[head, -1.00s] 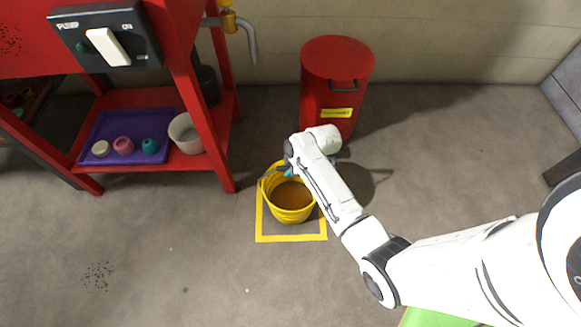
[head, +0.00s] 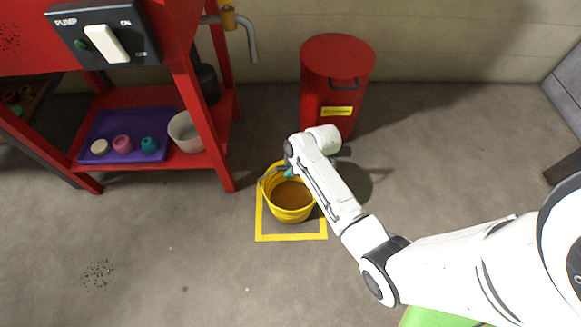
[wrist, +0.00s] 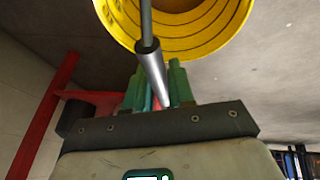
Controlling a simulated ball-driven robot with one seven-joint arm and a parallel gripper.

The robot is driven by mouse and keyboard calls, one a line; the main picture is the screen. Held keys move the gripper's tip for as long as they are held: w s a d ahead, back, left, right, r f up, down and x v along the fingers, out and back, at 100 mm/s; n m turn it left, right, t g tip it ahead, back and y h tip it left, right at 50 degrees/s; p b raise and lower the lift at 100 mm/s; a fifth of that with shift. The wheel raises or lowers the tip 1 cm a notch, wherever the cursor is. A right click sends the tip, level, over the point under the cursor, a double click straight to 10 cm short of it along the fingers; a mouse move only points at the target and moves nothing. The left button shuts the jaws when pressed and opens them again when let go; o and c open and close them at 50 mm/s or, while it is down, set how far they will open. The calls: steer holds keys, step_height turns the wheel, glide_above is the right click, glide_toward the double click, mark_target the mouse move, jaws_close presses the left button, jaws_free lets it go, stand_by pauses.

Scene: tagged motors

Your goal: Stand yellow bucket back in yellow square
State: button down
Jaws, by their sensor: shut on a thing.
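The yellow bucket (head: 291,212) stands upright with brown contents inside. It is within the yellow square (head: 290,237) outlined on the floor, towards its back part; the square's back edge is hidden behind bucket and arm. My gripper (head: 284,172) is at the bucket's rear rim, partly hidden by my wrist. In the wrist view my gripper (wrist: 158,92) is shut on the grey bar of the bucket's handle (wrist: 150,50), and the yellow bucket (wrist: 190,25) shows at the top. Whether the bucket's base touches the floor is hard to tell.
A red lidded bin (head: 337,70) stands behind the bucket by the wall. A red bench (head: 205,110) to the left carries a purple tray (head: 105,150) and a grey bowl (head: 186,133) on its low shelf. Floor in front is clear.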

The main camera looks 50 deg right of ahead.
steer(key=c, duration=0.9)
jaws_free()
steer(key=shift+r, duration=0.1)
steer(key=shift+s+f, duration=0.1)
steer(key=shift+f, duration=0.1)
steer(key=p+v, duration=0.5)
steer(key=v, duration=0.6)
steer(key=shift+a, duration=0.1)
steer(key=s+a+r+m+g+h, duration=0.1)
steer(key=s+a+r+m+g, duration=0.1)
steer(key=s+a+r+m, duration=0.4)
steer(key=s+a+r+m+g, duration=0.2)
steer(key=s+a, duration=0.6)
steer(key=s, duration=0.1)
steer(key=r+p, duration=2.7)
steer(key=shift+s+r+p, duration=0.3)
steer(key=shift+s+p, duration=0.1)
